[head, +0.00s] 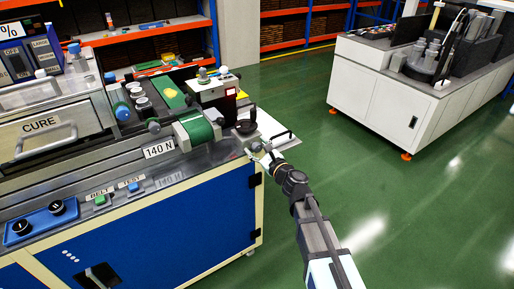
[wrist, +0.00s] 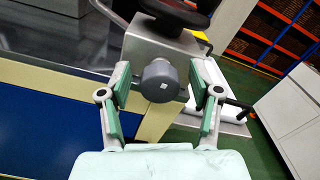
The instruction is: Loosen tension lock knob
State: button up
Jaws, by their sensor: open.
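A dark grey round knob (wrist: 160,82) with a small white square on its face sticks out from a metal block (wrist: 150,48) in the wrist view. It appears to be the tension lock knob. My gripper (wrist: 161,88) is open, with one green-padded finger on each side of the knob and visible gaps between. Whether the knob lies fully between the pads in depth I cannot tell. In the head view, my gripper (head: 262,152) is at the right end of the machine, just below a black handwheel (head: 246,124). The knob cannot be made out there.
The green belt roller (head: 196,128) and the 140 N label (head: 159,149) are left of my gripper. A white plate (head: 277,132) sticks out beside it. The blue cabinet (head: 200,225) stands below. Green floor to the right is clear up to a white bench (head: 390,95).

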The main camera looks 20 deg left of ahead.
jog(key=v, duration=1.2)
jog(key=s+f+n+g+h, duration=0.1)
jog(key=s+f+n+g, duration=0.5)
jog(key=f+n, duration=0.45)
jog(key=s+d+f+n+g+h, duration=0.25)
jog(key=s+d+f+n, duration=0.2)
jog(key=f, duration=0.45)
jog(key=s+d+f+n+g+h, duration=0.25)
jog(key=s+d+f, duration=0.25)
jog(key=f, duration=0.4)
jog(key=s+d+f+n+g+h+p, duration=0.1)
jog(key=s+d+f+g+h, duration=0.1)
jog(key=s+d+f, duration=0.3)
jog(key=s+d+f+n+g+h+p, duration=0.1)
jog(key=s+d+f, duration=0.4)
jog(key=s+d, duration=0.6)
jog(key=s+d+f+n+g+h, duration=0.1)
jog(key=s+d+f+g+h, duration=0.2)
jog(key=s+d+f+h, duration=0.2)
jog(key=s+d+f, duration=0.1)
jog(key=s+d, duration=0.2)
jog(key=s, duration=0.2)
jog(key=shift+s+d+n+g+p, duration=0.3)
jog(key=shift+d+n+g+p, duration=0.05)
jog(key=shift+g+p, duration=0.05)
